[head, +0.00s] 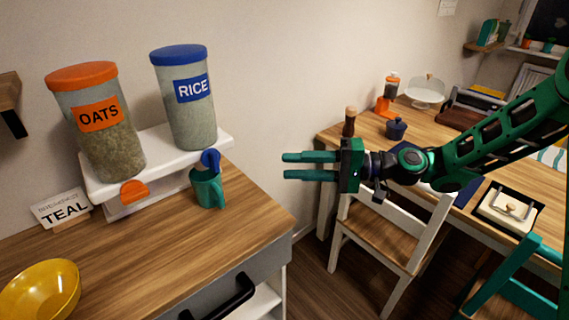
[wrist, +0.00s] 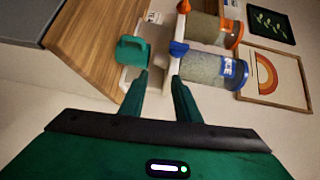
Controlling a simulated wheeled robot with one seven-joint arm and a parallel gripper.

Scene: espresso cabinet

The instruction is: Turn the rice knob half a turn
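The rice container (head: 189,108), clear with a blue lid and a blue RICE label, stands on a white dispenser base (head: 160,153). Its blue knob (head: 211,159) is on the base's front, above a teal mug (head: 208,189). In the wrist view the blue knob (wrist: 178,48) shows beyond the fingertips, beside the teal mug (wrist: 132,50). My gripper (head: 284,166) is open and empty, to the right of the knob and apart from it. In the wrist view its two fingers (wrist: 158,76) are spread with a gap between them.
The oats container (head: 97,125) with an orange knob (head: 134,191) stands left of the rice one. A white chair (head: 385,235) and a table (head: 365,140) are at right.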

